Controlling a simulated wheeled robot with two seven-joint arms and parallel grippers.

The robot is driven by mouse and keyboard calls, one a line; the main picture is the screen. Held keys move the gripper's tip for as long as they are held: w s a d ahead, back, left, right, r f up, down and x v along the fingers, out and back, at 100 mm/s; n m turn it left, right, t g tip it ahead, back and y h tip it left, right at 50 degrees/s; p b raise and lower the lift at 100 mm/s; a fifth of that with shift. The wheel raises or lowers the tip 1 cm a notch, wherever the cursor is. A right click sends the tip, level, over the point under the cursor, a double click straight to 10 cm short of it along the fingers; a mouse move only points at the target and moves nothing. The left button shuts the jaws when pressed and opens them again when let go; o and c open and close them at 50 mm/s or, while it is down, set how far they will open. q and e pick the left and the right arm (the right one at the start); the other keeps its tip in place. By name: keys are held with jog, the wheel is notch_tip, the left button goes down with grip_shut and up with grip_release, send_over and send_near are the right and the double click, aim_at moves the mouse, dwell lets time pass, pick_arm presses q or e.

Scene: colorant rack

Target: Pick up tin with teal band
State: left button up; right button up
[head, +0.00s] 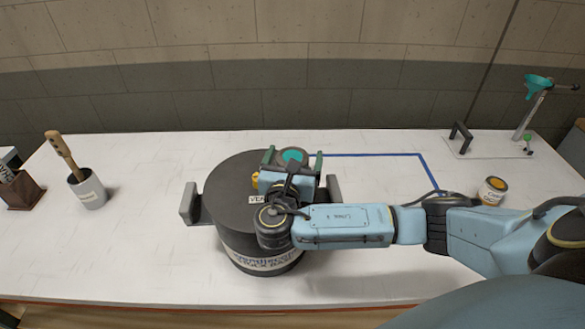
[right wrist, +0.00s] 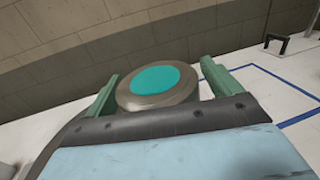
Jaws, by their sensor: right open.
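A round grey tin with a teal disc on top (head: 293,155) is at the far edge of the large dark drum (head: 233,178). It also shows in the right wrist view (right wrist: 158,88), where its side band is mostly hidden. My right gripper (head: 293,161) is open, with one green finger on each side of the tin. In the right wrist view the fingers (right wrist: 160,72) stand left and right of it with small gaps. I cannot tell whether the tin rests on the drum or behind it. My left gripper is out of view.
The drum has grey side handles. A small yellow item (head: 256,180) shows beside my gripper. A blue tape outline (head: 385,155) marks the white table. A brush pot (head: 88,190) and brown box (head: 20,190) stand left.

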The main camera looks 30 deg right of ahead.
jog(key=shift+c, duration=0.3)
jog(key=c, duration=1.1)
